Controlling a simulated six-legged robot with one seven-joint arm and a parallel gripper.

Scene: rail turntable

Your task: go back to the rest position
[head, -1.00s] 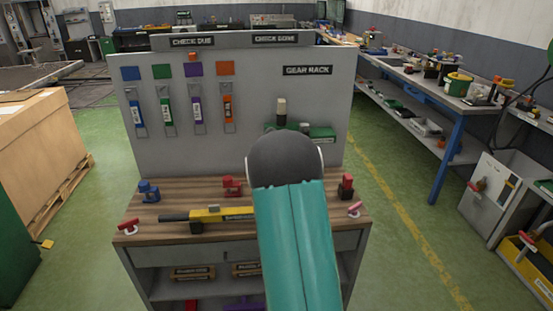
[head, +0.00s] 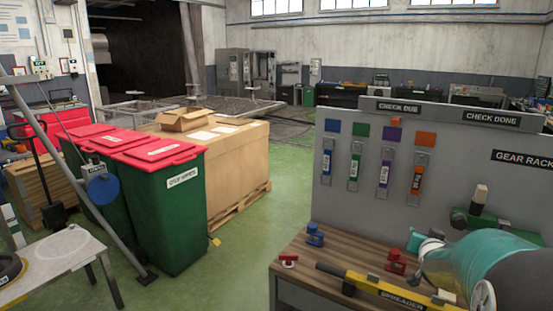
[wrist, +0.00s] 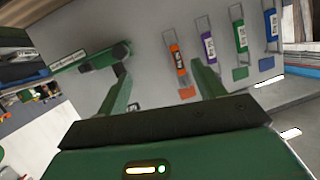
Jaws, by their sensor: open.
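My gripper (wrist: 160,90) shows in the wrist view with its two green fingers wide apart and nothing between them. It faces the grey gear rack board (wrist: 150,55), which looks tilted in that view. In the head view my teal arm reaches in at the lower right, over the wooden bench top (head: 345,268); the gripper's fingertips cannot be made out there. Blue, green, purple and orange tags hang on the board (head: 340,200); the orange tag (head: 417,180) also shows near the fingers in the wrist view (wrist: 180,62).
A yellow spreader bar (head: 385,287), a blue clamp (head: 315,235) and red clamps (head: 396,262) stand on the bench. Green bins with red lids (head: 180,215) and a large carton (head: 237,165) on a pallet stand to the left.

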